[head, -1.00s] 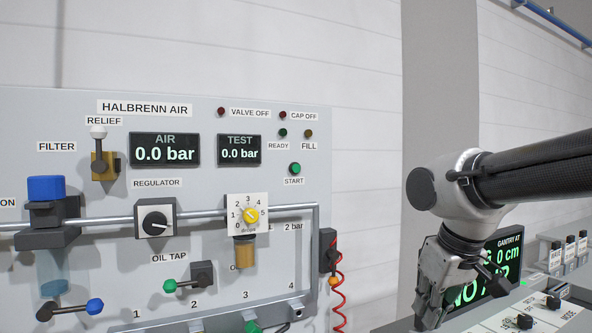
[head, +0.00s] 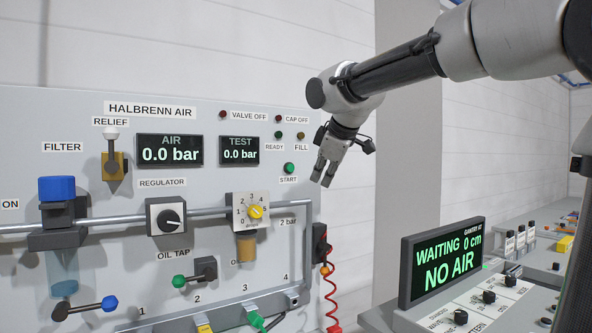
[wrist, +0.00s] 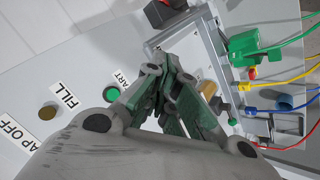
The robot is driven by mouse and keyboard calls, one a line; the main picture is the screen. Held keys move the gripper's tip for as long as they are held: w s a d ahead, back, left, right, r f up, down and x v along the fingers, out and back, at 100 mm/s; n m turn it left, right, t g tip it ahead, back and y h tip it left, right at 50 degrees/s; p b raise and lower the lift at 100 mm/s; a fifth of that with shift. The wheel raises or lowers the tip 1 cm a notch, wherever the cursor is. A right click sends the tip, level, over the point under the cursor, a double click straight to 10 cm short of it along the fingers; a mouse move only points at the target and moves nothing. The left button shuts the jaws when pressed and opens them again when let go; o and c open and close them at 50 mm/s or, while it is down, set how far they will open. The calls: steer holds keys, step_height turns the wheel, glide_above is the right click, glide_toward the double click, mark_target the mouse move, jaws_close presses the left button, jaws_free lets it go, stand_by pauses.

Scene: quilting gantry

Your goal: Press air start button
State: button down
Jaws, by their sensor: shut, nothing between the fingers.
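The green START button (head: 289,168) is on the right part of the grey air panel (head: 60,120), above its START label. It also shows in the wrist view (wrist: 112,94), just left of my fingers, with its label partly covered. My gripper (head: 322,180) is shut and empty, in front of the panel and to the right of the button. It appears apart from the button; the exact gap to the panel is hard to tell. The AIR display (head: 169,150) reads 0.0 bar, and the TEST display (head: 239,150) reads 0.0 bar.
Above the button are the READY lamp (head: 278,135) and FILL lamp (head: 301,135). The regulator knob (head: 166,216) and a yellow dial (head: 255,212) sit lower left. A red coiled hose (head: 330,300) hangs below right. A screen (head: 441,262) reads WAITING, NO AIR.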

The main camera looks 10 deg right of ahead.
mark_target(290, 168)
steer(key=shift+w+r+n, duration=0.25)
steer(key=shift+r+n, duration=0.5)
steer(key=shift+n, duration=0.25)
steer(key=shift+w+a, duration=0.45)
steer(key=shift+w, duration=0.95)
steer(key=shift+w+a, duration=0.4)
steer(key=shift+w, duration=1)
steer(key=shift+w+a, duration=0.45)
steer(key=shift+w, duration=0.95)
steer(key=shift+w+a, duration=0.15)
steer(key=shift+w, duration=0.2)
steer(key=shift+w+a, duration=0.1)
steer(key=shift+w, duration=0.35)
steer(key=shift+s, duration=0.15)
steer(key=shift+s+d, duration=0.25)
steer(key=shift+s, duration=0.45)
